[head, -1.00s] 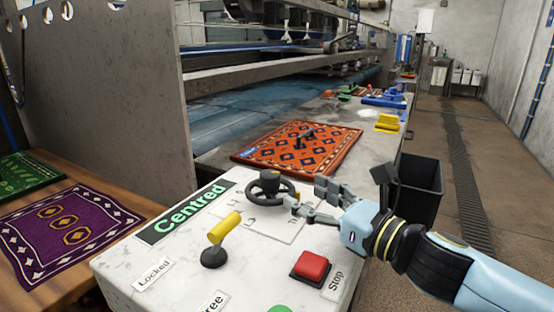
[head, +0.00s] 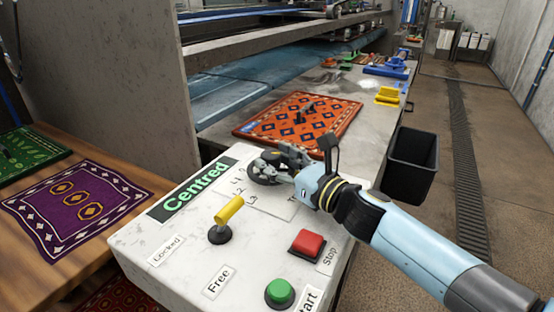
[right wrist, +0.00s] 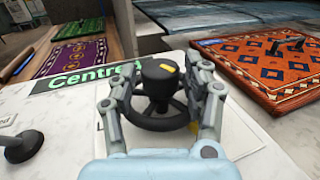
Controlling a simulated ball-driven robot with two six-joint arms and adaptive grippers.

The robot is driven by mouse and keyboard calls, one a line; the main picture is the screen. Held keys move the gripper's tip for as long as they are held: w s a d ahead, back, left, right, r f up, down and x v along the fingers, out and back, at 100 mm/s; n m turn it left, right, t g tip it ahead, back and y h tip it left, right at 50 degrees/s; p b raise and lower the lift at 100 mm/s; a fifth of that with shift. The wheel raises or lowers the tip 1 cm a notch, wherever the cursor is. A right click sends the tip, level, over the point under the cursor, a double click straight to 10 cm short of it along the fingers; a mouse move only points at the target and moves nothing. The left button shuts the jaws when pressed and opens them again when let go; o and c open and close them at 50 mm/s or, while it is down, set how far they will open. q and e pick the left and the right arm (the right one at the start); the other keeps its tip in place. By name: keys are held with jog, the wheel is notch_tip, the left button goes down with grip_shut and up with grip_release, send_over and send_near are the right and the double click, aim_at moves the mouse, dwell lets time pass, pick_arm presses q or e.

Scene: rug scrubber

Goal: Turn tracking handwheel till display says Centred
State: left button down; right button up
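The display (head: 197,190) on the white control panel reads "Centred" in green letters on black. The black tracking handwheel (right wrist: 150,123) is on the panel, with a round hub and a yellow mark on top. My right gripper (head: 270,165) is at the handwheel and hides part of it in the head view. In the right wrist view, the right gripper's fingers (right wrist: 161,88) are spread on either side of the hub, over the rim; firm contact is not clear. My left gripper is not in view.
A yellow-handled lever (head: 229,209), a red Stop button (head: 307,243) and a green Start button (head: 279,292) are on the panel. An orange rug (head: 345,112) lies behind it. A purple rug (head: 115,190) lies left. A black bin (head: 412,165) stands right.

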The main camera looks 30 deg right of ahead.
jog(key=c, duration=0.8)
jog(key=shift+d+n+y, duration=0.1)
jog(key=shift+n+y, duration=0.3)
jog(key=shift+y, duration=0.2)
jog(key=o, duration=1.1)
jog(key=shift+o, duration=0.2)
send_over(322, 212)
